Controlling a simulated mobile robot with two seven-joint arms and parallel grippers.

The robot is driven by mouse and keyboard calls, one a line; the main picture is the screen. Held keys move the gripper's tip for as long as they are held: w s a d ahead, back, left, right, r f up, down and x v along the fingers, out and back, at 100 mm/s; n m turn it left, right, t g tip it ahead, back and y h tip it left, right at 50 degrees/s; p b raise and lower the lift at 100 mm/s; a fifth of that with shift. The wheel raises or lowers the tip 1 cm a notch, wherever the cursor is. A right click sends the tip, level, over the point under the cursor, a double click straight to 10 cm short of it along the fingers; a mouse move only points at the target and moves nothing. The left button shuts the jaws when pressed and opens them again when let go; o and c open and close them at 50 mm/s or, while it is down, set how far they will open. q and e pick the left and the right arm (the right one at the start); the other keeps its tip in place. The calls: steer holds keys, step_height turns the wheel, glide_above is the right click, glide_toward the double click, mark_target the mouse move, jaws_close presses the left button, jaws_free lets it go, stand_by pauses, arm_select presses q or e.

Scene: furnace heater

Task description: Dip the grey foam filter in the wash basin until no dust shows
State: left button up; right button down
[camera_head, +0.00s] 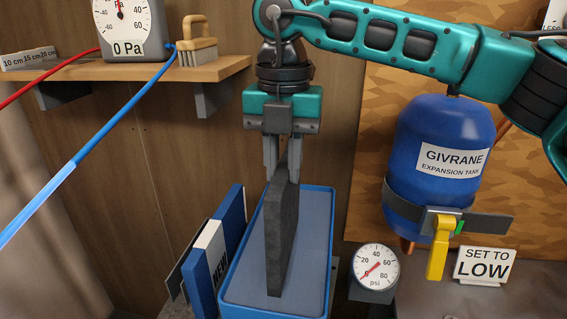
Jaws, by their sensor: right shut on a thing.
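The grey foam filter (281,235) is a dark, thin slab held upright on edge. My right gripper (281,172) points down and is shut on the filter's top edge. The filter hangs over or in the blue-rimmed wash basin (330,225), which shows a pale blue surface inside. I cannot tell whether the filter's lower edge touches the water. No light dust is clear on the face in view; its other face is hidden. My left gripper is not in view.
Blue and white upright panels, one marked NEW (218,262), stand close left of the basin. A pressure gauge (375,268) and blue expansion tank (438,150) are to the right. A shelf (130,80) with a brush (198,48) and hoses is at upper left.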

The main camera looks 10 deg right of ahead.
steer(key=shift+r, duration=0.1)
steer(key=shift+r+p, duration=2)
steer(key=shift+r, duration=0.85)
step_height(320, 180, up, 6)
steer(key=p, duration=0.4)
steer(key=shift+f, duration=0.25)
